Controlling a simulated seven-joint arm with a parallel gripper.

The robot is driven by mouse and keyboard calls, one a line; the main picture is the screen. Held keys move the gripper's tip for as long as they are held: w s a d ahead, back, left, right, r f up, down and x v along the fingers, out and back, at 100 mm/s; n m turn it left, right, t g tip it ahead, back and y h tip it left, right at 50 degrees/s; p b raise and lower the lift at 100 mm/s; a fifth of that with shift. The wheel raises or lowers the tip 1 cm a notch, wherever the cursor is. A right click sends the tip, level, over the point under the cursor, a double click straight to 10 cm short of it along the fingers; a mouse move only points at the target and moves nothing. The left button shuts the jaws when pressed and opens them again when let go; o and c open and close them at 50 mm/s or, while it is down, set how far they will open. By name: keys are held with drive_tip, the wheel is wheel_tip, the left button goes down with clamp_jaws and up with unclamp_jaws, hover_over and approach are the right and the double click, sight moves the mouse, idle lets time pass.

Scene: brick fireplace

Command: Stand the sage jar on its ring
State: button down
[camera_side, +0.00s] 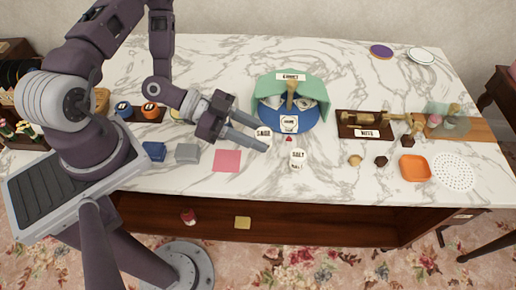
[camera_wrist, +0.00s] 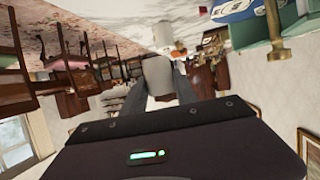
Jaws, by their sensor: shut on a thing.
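The sage jar (camera_side: 263,134) is white with a dark SAGE label. It sits between the fingertips of my gripper (camera_side: 265,139), which is shut on it, left of the salt jar. In the wrist view a pale, plain jar surface (camera_wrist: 158,75) fills the space between the fingers (camera_wrist: 160,88). I cannot tell whether the jar touches the counter or hangs just above it. The salt jar (camera_side: 298,158) stands on the marble to its right, apart from it. I cannot make out a ring for the sage jar.
A blue round base with a green cloth-like cover (camera_side: 315,88) stands just behind, with another labelled white jar (camera_side: 289,124) at its front. A pink square (camera_side: 227,160) lies to the left. A dark tray (camera_side: 346,131), an orange dish (camera_side: 415,168) and a perforated white disc (camera_side: 454,172) lie right.

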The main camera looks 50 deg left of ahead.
drive_tip(key=w+a+r+n+t+y, duration=0.5)
drive_tip(key=w+a+r+n+y, duration=0.15)
drive_tip(key=w+a+r, duration=0.75)
drive_tip(key=w+d+r+n+t+y, duration=0.1)
drive_tip(key=w+d+r+n+y, duration=0.1)
drive_tip(key=w+r+n+y, duration=0.25)
drive_tip(key=w+d+r+n+y, duration=0.2)
drive_tip(key=w+d+r+y, duration=0.1)
drive_tip(key=w+r, duration=0.3)
drive_tip(key=s+d+f+n+g+y, duration=0.55)
drive_tip(key=s+f+n+y, duration=0.35)
drive_tip(key=f, duration=0.4)
drive_tip(key=shift+t+h, duration=0.25)
drive_tip(key=shift+h, duration=0.25)
drive_tip(key=f, duration=1.1)
drive_tip(key=s+d+f, duration=0.1)
drive_tip(key=f, duration=0.5)
drive_tip(key=shift+f, duration=0.25)
